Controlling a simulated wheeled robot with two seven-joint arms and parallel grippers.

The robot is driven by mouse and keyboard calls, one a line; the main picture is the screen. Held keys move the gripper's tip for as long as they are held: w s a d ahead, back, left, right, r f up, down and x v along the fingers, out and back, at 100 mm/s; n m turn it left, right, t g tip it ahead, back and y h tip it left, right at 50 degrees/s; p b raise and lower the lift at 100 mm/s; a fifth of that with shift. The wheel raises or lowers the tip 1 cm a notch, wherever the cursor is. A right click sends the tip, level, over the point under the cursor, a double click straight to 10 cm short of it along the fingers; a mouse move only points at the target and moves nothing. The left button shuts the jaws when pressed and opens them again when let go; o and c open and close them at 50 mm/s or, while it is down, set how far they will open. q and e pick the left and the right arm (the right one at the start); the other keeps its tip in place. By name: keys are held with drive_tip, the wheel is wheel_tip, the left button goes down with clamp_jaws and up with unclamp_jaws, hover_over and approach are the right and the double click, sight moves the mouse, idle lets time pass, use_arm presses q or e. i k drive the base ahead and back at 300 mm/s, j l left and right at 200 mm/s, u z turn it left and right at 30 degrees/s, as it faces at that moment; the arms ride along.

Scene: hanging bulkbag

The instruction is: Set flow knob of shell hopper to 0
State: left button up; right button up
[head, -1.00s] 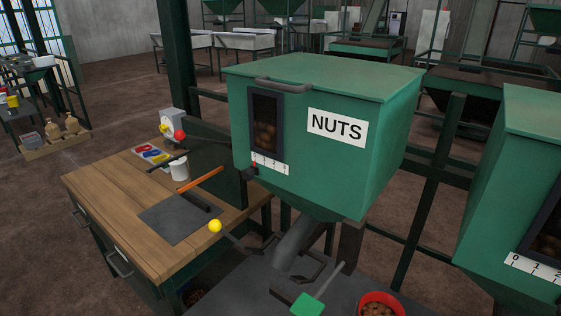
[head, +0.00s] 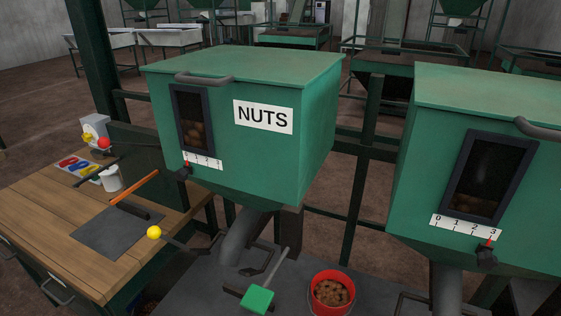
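A green hopper on the right (head: 440,100) is cut off by the right edge; no name label shows on its visible part. Its black flow knob (head: 486,257) sits below a dark window, with a red pointer at about 3 on a white 0 to 3 scale (head: 465,229). The green hopper labelled NUTS (head: 265,170) stands to its left. That hopper's knob (head: 184,173) has its red pointer near 0. Neither of my grippers is in view.
A wooden workbench (head: 80,230) stands at the left. A red bucket of nuts (head: 331,288) and a green-ended tool (head: 258,298) are on the dark surface below the hoppers. A yellow-ball lever (head: 154,232) sticks out near the NUTS chute.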

sight(486, 258)
drive_tip(key=z, duration=1.35)
